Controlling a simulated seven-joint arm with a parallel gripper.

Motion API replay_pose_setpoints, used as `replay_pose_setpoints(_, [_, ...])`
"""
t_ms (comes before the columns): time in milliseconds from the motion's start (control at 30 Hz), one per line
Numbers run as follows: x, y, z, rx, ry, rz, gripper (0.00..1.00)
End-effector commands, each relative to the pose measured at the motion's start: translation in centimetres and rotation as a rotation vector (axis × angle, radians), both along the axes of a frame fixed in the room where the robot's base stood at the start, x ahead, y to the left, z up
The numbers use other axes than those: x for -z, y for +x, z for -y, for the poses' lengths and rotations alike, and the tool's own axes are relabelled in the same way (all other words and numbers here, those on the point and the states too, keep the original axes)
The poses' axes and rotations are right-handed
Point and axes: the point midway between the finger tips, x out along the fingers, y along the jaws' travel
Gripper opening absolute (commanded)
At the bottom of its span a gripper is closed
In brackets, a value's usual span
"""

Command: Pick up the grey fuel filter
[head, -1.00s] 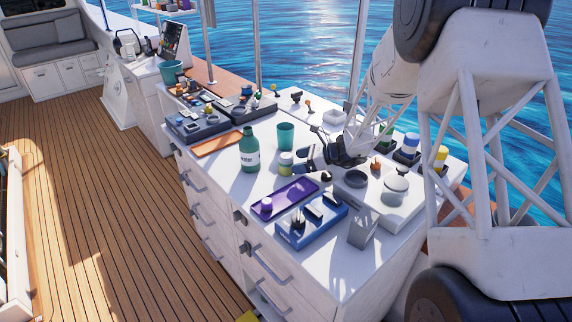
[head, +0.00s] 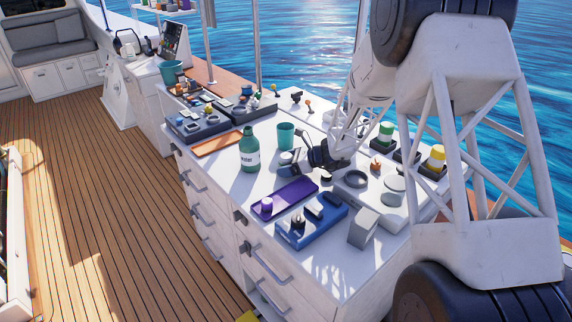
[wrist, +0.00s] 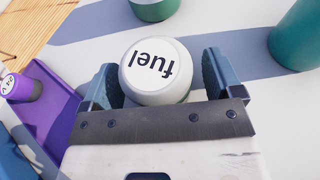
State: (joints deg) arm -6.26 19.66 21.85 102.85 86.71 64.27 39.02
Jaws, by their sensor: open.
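The grey fuel filter (wrist: 158,72) is a pale, short cylinder with a white top labelled "fuel". In the wrist view it sits between the two fingers of my gripper (wrist: 160,80). In the head view my gripper (head: 292,160) is low over the white countertop, just right of the green bottle, and largely hides the filter.
The green bottle (head: 249,154) and teal cup (head: 286,135) stand close by. A purple tray (head: 293,192) holding a purple cylinder (head: 266,205) lies in front, beside a blue tray (head: 311,226). An orange mat (head: 218,145) lies left. Right are a grey box (head: 363,227) and white housing.

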Motion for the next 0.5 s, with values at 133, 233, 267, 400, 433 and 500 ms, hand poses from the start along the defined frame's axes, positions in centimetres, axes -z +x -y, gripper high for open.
replay_pose_setpoints(133, [-0.02, 0.01, 0.02, 0.000, 0.000, 0.000, 0.86])
replay_pose_setpoints(233, [-0.02, 0.01, 0.03, 0.000, 0.000, 0.000, 0.86])
replay_pose_setpoints(267, [-0.02, 0.01, 0.03, 0.000, 0.000, 0.000, 0.86])
replay_pose_setpoints(400, [-0.04, 0.01, 0.04, 0.000, 0.000, 0.000, 0.86])
replay_pose_setpoints(433, [-0.04, 0.01, 0.04, 0.000, 0.000, 0.000, 0.86])
replay_pose_setpoints(500, [-0.03, 0.00, 0.04, 0.000, 0.000, 0.000, 0.80])
